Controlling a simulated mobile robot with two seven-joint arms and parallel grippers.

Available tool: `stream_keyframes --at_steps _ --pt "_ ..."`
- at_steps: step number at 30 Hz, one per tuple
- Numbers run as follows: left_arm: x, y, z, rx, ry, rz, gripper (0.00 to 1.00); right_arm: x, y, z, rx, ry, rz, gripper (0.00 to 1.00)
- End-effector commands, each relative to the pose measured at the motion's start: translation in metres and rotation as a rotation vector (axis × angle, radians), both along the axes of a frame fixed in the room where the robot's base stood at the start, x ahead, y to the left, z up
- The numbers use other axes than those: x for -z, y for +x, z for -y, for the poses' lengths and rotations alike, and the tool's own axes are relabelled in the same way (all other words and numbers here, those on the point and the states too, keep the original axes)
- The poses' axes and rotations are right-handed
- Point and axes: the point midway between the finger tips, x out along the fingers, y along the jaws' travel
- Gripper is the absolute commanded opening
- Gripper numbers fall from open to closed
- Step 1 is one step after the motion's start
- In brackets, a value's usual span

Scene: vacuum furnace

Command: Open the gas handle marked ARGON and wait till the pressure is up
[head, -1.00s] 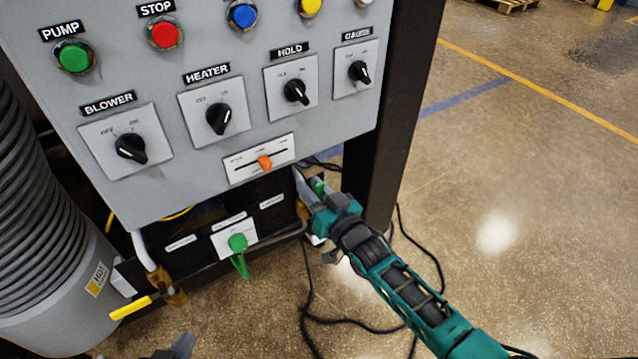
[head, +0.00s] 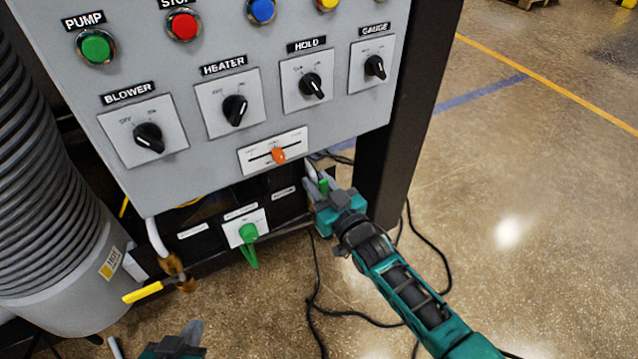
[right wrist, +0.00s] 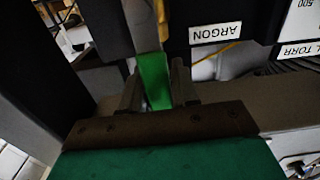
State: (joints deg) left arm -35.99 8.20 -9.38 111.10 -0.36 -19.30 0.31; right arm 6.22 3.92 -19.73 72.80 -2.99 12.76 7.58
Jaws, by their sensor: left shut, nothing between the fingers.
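In the head view, a green handle (head: 323,186) stands at the lower right of the furnace cabinet, between the fingers of my right gripper (head: 316,182). In the right wrist view the same green handle (right wrist: 153,80) fills the gap between the fingers (right wrist: 155,88), which look closed on its sides. A label reading ARGON (right wrist: 215,34) appears upside down beside it. The handle's lower end is hidden by the gripper. My left gripper (head: 188,336) is shut and empty at the bottom edge of the head view. A gauge face shows only partly in the wrist view, with no reading visible.
The grey panel (head: 215,165) carries dark knobs, buttons and an orange slider (head: 278,155). A ribbed grey hose (head: 45,170) stands left. Black cables lie on the floor; the right floor is clear.

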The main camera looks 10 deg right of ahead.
Motion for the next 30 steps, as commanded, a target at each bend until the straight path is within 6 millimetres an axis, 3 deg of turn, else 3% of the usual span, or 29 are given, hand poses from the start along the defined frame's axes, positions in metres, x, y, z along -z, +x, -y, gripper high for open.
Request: stream_keyframes --at_steps 6,17,30 --pt "0.000 0.001 0.000 0.000 0.000 0.001 0.00 0.000 0.000 0.000 -0.001 0.002 -0.001 0.49" --pt "-0.005 0.004 0.000 0.000 0.000 0.008 0.00 0.000 -0.009 0.003 0.000 0.003 -0.003 0.49" --pt "-0.016 0.004 0.000 -0.001 0.000 0.010 0.00 0.000 -0.089 0.032 0.000 0.001 -0.004 0.49"
